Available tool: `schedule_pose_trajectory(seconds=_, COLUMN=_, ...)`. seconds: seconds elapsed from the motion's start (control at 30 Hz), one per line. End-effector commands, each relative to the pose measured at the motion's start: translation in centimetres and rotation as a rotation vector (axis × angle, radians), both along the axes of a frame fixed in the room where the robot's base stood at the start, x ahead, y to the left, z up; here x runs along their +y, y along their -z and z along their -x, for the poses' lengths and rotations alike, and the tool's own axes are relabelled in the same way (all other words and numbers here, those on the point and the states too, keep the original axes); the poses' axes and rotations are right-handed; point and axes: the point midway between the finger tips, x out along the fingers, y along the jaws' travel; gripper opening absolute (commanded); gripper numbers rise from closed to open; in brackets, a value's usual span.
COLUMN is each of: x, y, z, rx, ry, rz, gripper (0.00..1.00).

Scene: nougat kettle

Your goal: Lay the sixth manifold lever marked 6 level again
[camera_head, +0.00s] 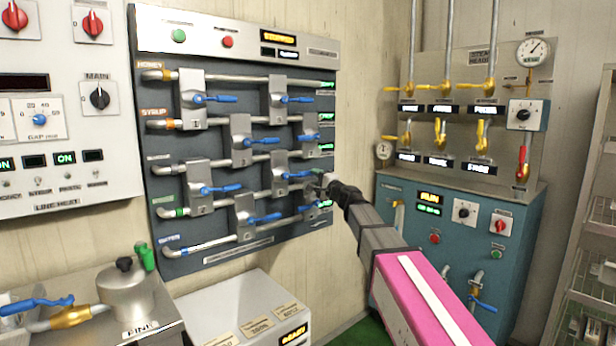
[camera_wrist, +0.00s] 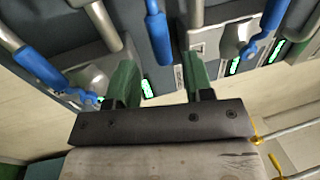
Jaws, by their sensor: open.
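The manifold board (camera_head: 160,229) on the wall carries rows of pipes and several blue levers on grey valve blocks. Their number marks are too small to read, so I cannot tell which lever is marked 6. My gripper (camera_head: 320,180) is at the board's right edge, close to a blue lever (camera_head: 298,174) and above a lower right lever (camera_head: 308,206), which it partly covers. In the wrist view my gripper (camera_wrist: 160,75) is open, with green fingers apart. A blue lever (camera_wrist: 158,38) shows beyond the gap between them; contact is not visible. Other blue levers flank the fingers.
A blue steam cabinet (camera_head: 458,260) with yellow-handled valves stands to the right. A white box (camera_head: 225,292) is below the board, and a metal pot (camera_head: 128,295) is at lower left. A switch panel (camera_head: 110,150) hangs left of the board.

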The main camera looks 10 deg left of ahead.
Motion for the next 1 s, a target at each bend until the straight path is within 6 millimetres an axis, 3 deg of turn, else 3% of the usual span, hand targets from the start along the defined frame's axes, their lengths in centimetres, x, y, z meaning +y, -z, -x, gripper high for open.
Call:
schedule_pose_trajectory(seconds=0.1, x=-1.8, y=0.5, z=1.8, rx=0.000, ry=0.000, rz=0.000, gripper=0.47)
schedule_pose_trajectory(seconds=0.23, x=-2.8, y=0.8, z=2.6, rx=0.001, ry=0.000, rz=-0.001, gripper=0.47)
schedule_pose_trajectory(seconds=0.67, x=-3.2, y=1.3, z=2.8, rx=0.000, ry=-0.001, rz=0.014, gripper=0.47)
schedule_pose_trajectory(seconds=0.83, x=-4.5, y=5.6, z=3.6, rx=-0.002, ry=-0.017, rz=0.149, gripper=0.47)
schedule_pose_trajectory(seconds=1.0, x=-7.4, y=14.1, z=5.5, rx=0.018, ry=-0.061, rz=0.412, gripper=0.47)
